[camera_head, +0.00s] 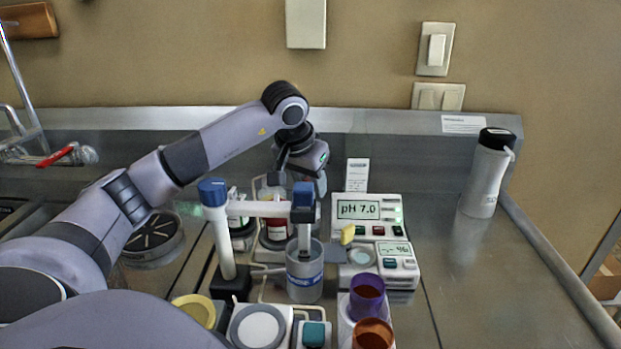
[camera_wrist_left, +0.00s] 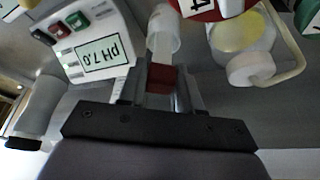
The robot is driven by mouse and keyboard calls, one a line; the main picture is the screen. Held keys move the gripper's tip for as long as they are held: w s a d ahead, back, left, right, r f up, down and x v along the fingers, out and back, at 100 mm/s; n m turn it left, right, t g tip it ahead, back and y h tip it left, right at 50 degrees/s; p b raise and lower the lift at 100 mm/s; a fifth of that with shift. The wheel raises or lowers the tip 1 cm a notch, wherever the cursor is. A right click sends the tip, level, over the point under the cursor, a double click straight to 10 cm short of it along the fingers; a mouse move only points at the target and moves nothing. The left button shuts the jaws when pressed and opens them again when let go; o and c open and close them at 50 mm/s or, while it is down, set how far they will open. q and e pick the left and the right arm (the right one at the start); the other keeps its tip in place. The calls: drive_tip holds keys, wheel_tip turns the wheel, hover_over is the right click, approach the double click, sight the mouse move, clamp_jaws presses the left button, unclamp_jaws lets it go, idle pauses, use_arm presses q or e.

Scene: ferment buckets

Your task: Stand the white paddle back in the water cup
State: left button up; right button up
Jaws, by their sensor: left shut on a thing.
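My left gripper (camera_head: 316,184) is above the back of the equipment cluster, partly hidden behind the blue-capped stand. In the left wrist view my left gripper (camera_wrist_left: 162,80) is shut on a dark red block (camera_wrist_left: 160,77), which looks like the grip of the white paddle (camera_wrist_left: 161,47). The paddle's pale shaft runs from this block toward a pale cylindrical vessel (camera_wrist_left: 165,22). I cannot tell whether that vessel is the water cup or whether the shaft is inside it. The paddle is not clearly visible in the head view. My right gripper is not in view.
A white stand (camera_head: 221,240) with a blue-capped arm reaches over a clear beaker (camera_head: 304,284). A pH meter (camera_head: 368,210) stands to the right. Purple (camera_head: 367,297) and orange (camera_head: 372,335) cups stand in front.

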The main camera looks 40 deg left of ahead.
use_arm(q)
drive_tip(key=shift+f, duration=0.2)
drive_tip(key=o, duration=1.6)
drive_tip(key=shift+r, duration=0.15)
wheel_tip(320, 180, up, 6)
drive_tip(key=p, duration=0.5)
drive_tip(key=shift+p, duration=0.35)
drive_tip(key=shift+d+f, duration=0.1)
drive_tip(key=shift+f, duration=0.1)
